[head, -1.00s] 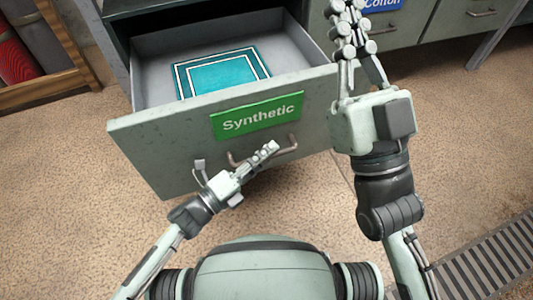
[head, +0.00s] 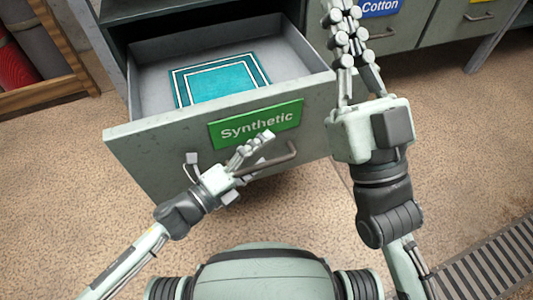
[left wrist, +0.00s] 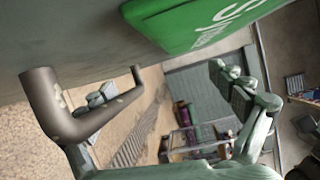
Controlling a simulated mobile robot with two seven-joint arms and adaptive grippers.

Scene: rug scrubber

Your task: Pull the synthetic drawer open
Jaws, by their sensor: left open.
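The grey Synthetic drawer (head: 155,160) stands pulled out of its cabinet, with a green label reading "Synthetic" (head: 256,124) on its front. A teal cloth with white borders (head: 215,88) lies inside. The bent bar handle (head: 278,163) sits below the label; it also shows large in the left wrist view (left wrist: 82,118). My left gripper (head: 253,149) is open at the handle, its fingers spread in the left wrist view (left wrist: 170,88). The handle overlaps one finger there; I cannot tell if they touch. My right gripper (head: 346,20) is raised right of the drawer; its jaw state is unclear.
A blue Cotton label (head: 380,7) marks a closed drawer at the back right, with another closed drawer beside it. A wooden rack with rolled rugs (head: 20,65) stands at the left. A floor grate (head: 490,265) lies at the lower right. Open floor surrounds the drawer.

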